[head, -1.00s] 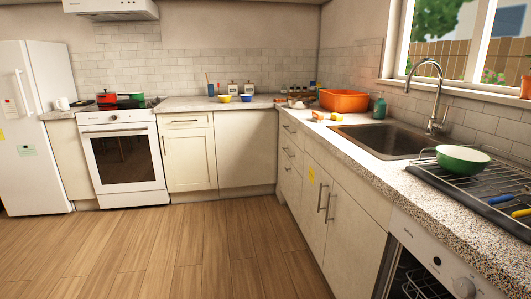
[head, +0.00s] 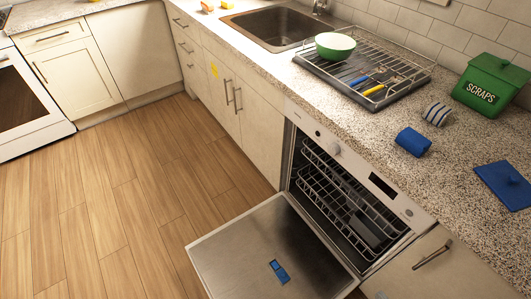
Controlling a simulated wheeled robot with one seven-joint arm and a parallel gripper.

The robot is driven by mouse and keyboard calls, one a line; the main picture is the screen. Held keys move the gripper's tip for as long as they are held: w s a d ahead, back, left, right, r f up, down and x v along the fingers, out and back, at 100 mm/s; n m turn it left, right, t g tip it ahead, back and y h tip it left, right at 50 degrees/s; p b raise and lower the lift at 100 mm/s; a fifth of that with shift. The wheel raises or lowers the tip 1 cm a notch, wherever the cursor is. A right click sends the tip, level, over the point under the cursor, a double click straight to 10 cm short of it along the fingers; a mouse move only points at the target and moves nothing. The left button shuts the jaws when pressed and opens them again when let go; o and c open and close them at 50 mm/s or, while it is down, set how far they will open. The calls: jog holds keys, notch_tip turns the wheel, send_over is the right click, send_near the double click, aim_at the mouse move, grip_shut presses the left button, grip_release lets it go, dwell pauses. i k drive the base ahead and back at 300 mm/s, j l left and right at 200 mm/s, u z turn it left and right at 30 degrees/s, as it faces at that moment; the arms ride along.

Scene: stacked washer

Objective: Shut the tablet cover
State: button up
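The dishwasher (head: 345,190) stands under the counter with its door (head: 262,245) folded down, open over the floor. On the inner face of the door is a small blue tablet compartment (head: 280,271). It is too small to tell how its cover stands or whether a tablet is inside. My gripper is not in view, so I cannot see its state or its distance from the door.
Wire racks (head: 342,196) sit inside the dishwasher. The counter above holds a drying rack (head: 408,52) with a green bowl (head: 335,45), a green scraps bin (head: 492,86), and blue items (head: 412,141). The wooden floor (head: 110,215) left of the door is clear.

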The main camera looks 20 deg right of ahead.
aim_at(281, 274)
jog(key=k+j, duration=0.1)
jog(key=k, duration=0.35)
jog(key=k+j+z, duration=0.1)
jog(key=k, duration=0.35)
